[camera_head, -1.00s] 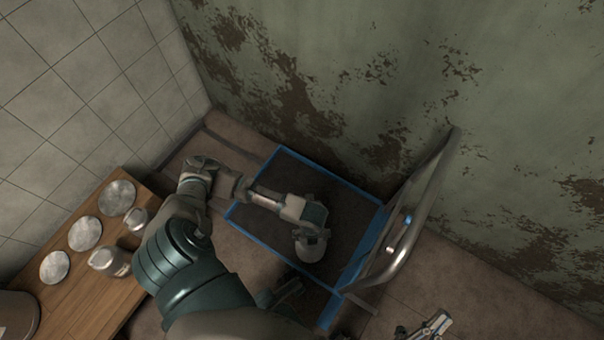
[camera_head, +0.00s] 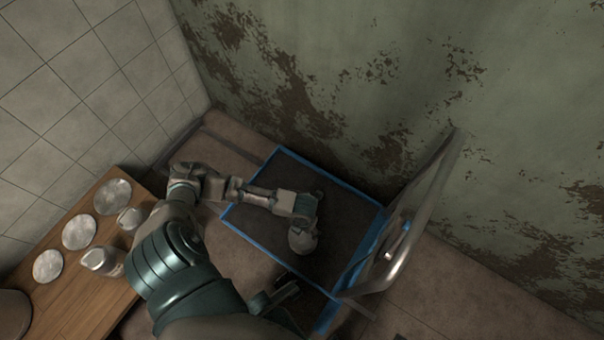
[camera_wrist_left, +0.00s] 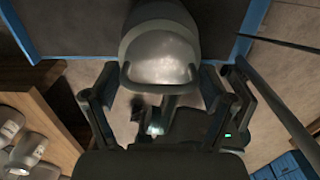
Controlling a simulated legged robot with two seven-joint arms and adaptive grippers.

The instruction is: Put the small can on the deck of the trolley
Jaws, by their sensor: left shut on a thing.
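The small can (camera_head: 303,240) is grey and metallic, with a shiny rounded face. My left gripper (camera_head: 303,224) is shut on it over the trolley's dark deck (camera_head: 345,212), which has a blue rim. In the left wrist view the can (camera_wrist_left: 160,58) sits between the two fingers of my left gripper (camera_wrist_left: 160,92), with the deck (camera_wrist_left: 75,22) beyond it. I cannot tell whether the can touches the deck. The gripper hides part of the can.
The trolley's metal handle (camera_head: 432,205) rises at the right. A wooden bench (camera_head: 85,295) at the left bears several round grey lids and two small jugs (camera_head: 100,261). A peeling green wall (camera_head: 400,80) stands behind the trolley.

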